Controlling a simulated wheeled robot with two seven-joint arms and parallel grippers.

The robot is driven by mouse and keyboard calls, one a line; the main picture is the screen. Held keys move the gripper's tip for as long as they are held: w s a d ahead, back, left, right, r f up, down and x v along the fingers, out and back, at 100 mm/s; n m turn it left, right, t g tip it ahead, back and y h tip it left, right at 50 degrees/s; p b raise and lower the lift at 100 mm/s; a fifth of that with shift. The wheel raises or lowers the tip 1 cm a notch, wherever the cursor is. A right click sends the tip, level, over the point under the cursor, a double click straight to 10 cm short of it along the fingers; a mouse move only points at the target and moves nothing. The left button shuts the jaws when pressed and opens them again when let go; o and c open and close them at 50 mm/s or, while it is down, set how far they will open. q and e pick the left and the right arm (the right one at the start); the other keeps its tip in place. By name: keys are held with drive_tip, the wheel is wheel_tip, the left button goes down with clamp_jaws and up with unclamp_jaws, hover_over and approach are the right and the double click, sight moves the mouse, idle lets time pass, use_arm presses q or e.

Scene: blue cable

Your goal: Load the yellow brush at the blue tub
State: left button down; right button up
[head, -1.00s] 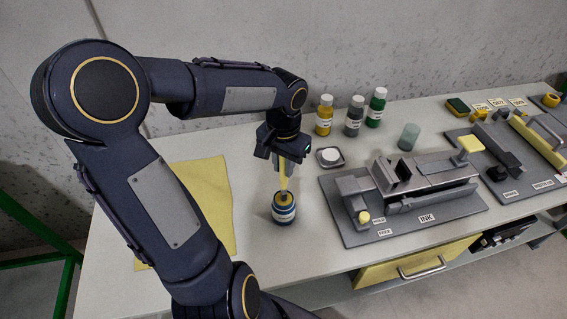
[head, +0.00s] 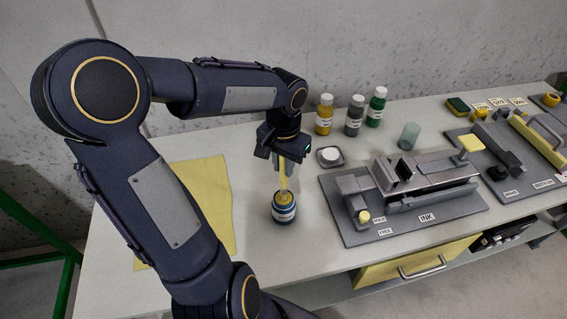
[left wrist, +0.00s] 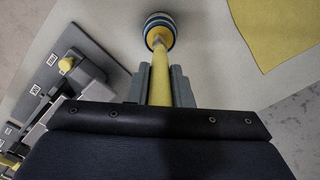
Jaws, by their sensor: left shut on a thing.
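The yellow brush (head: 283,181) is upright in my left gripper (head: 281,160), which is shut on its handle. In the left wrist view the yellow handle (left wrist: 160,78) runs between the fingers (left wrist: 159,84) toward the tub. The blue tub (head: 284,214) stands on the table below the gripper, with a white label band and a yellowish top. It also shows in the left wrist view (left wrist: 159,22). The brush's lower end meets the tub's open top; its tip is hidden, so I cannot tell how deep it is. My right gripper is not in view.
A yellow cloth (head: 207,190) lies left of the tub. The INK fixture (head: 400,200) stands to the right. A small dish with a white disc (head: 330,156), several paint bottles (head: 354,115) and a greenish cup (head: 408,136) stand behind. The table around the tub is clear.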

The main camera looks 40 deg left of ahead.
use_arm(q)
wheel_tip(320, 180, up, 7)
drive_tip(key=p, duration=0.6)
idle(0.3)
idle(0.8)
